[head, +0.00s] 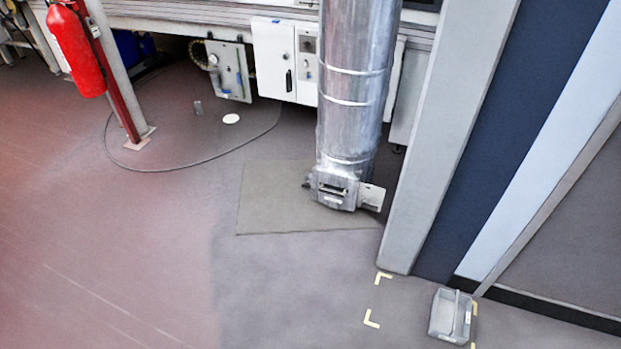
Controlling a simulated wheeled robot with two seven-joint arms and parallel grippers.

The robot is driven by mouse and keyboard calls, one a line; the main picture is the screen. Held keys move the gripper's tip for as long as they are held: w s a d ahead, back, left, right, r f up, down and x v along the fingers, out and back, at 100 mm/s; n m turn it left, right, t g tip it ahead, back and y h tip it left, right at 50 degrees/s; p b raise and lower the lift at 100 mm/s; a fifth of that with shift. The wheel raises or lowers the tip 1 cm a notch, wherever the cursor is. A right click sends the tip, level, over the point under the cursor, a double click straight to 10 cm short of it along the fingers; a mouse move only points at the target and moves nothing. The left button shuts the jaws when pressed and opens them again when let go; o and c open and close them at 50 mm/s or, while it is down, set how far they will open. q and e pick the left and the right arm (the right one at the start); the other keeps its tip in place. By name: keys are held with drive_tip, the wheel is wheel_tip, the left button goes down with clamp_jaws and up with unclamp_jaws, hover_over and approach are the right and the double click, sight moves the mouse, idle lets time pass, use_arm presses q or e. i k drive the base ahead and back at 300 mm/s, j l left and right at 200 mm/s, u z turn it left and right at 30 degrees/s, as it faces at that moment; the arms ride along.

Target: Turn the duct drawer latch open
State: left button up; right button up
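A shiny metal duct (352,100) comes down in the middle of the head view. At its lower end is a box-like drawer housing (334,190) with a dark slot and a small pale label on its front. A light plate or flap (371,196) sticks out at the right side of the housing. A small dark part juts out at its left side. The latch is too small to tell apart, and I cannot tell its position. Neither of my grippers is in view.
A grey mat (270,205) lies under the duct. A grey post (440,140) and dark panel stand to the right. A grey tray (451,316) sits on the floor between yellow corner marks. A fire extinguisher (76,50) hangs at left; a cable (190,160) loops on the floor. The foreground floor is clear.

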sight(308, 185)
drive_tip(key=i+l, duration=0.2)
drive_tip(key=i, duration=0.2)
drive_tip(key=i+l, duration=0.15)
drive_tip(key=i, duration=0.2)
drive_tip(key=i+l, duration=0.2)
drive_tip(key=i, duration=0.2)
